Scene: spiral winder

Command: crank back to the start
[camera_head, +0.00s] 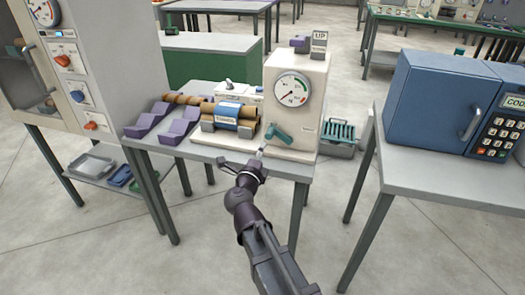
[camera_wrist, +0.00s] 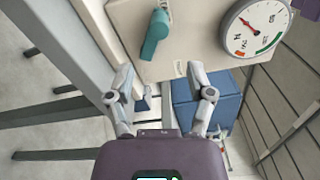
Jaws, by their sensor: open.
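The spiral winder (camera_head: 296,100) is a cream box on a grey table, with a round dial (camera_head: 291,89) on its front. Its teal crank handle (camera_head: 278,135) is low on the front face, slanting down to the right in the head view. The handle also shows in the wrist view (camera_wrist: 155,34), at upper centre, beyond the fingers. A blue roll (camera_head: 230,117) on a brown core lies left of the box. My gripper (camera_head: 258,157) is just below and left of the handle, apart from it. In the wrist view my gripper (camera_wrist: 160,78) has its fingers spread with nothing between them.
Purple cradles (camera_head: 177,127) stand on the left of the grey table (camera_head: 205,150). A blue keypad oven (camera_head: 440,98) stands on the right table, and a cabinet (camera_head: 90,60) on the left. The floor in front is clear.

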